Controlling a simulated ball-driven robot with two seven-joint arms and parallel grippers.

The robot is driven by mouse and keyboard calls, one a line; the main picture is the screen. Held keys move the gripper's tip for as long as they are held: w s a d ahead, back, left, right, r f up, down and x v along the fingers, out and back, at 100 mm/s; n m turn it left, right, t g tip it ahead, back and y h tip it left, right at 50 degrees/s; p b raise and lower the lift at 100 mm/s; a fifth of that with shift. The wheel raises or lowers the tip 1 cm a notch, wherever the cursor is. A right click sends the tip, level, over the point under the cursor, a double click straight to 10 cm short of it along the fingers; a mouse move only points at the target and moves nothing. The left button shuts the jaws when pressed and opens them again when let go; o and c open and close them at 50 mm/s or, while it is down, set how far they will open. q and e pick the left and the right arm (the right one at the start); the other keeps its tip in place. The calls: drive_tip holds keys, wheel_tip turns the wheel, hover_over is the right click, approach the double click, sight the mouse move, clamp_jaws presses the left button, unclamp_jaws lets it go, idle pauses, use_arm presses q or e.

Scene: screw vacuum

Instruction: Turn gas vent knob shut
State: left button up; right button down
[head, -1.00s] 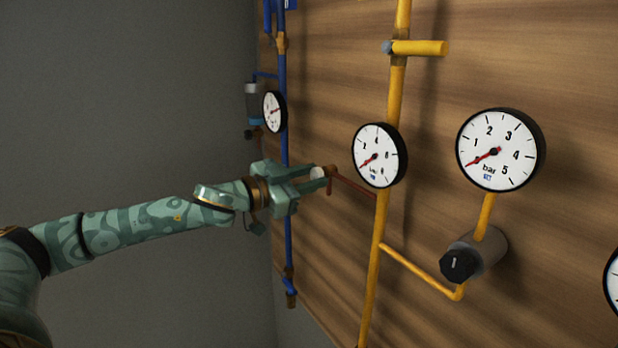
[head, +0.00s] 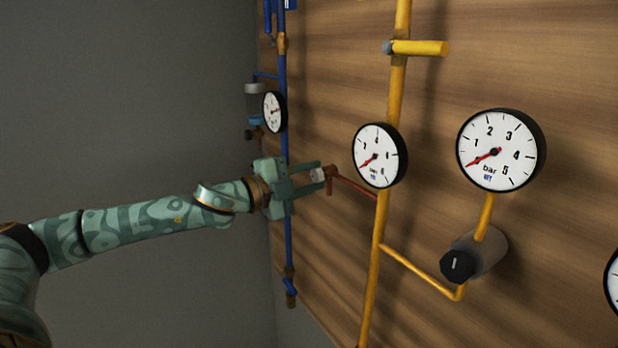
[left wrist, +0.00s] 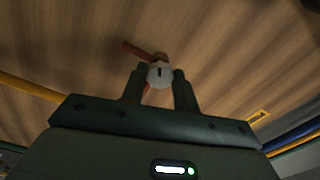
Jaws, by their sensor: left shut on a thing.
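The gas vent knob (head: 317,174) is a small pale knob with a dark mark. It sits on a copper-coloured fitting at the end of a thin red pipe (head: 356,187), which runs to the yellow pipe. In the left wrist view the knob (left wrist: 159,74) shows between the two fingers. My left gripper (head: 314,175) reaches it from the left and is shut on it. In the left wrist view the gripper (left wrist: 160,84) has one finger on each side of the knob. My right gripper is not in view.
A round gauge (head: 379,156) is on the yellow pipe (head: 372,270), close right of the knob. A larger gauge (head: 500,150) and a black knob (head: 458,265) are further right. A blue pipe (head: 288,245) runs behind my gripper. The wooden wall (head: 560,50) backs everything.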

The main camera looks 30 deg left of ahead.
use_arm(q)
drive_tip(key=m, duration=0.6)
drive_tip(key=shift+f, duration=0.1)
idle(0.5)
drive_tip(key=shift+m, duration=0.3)
drive_tip(key=o, duration=1)
drive_tip(key=b+v, duration=1.6)
drive_tip(key=b, duration=0.4)
drive_tip(key=shift+s, duration=0.15)
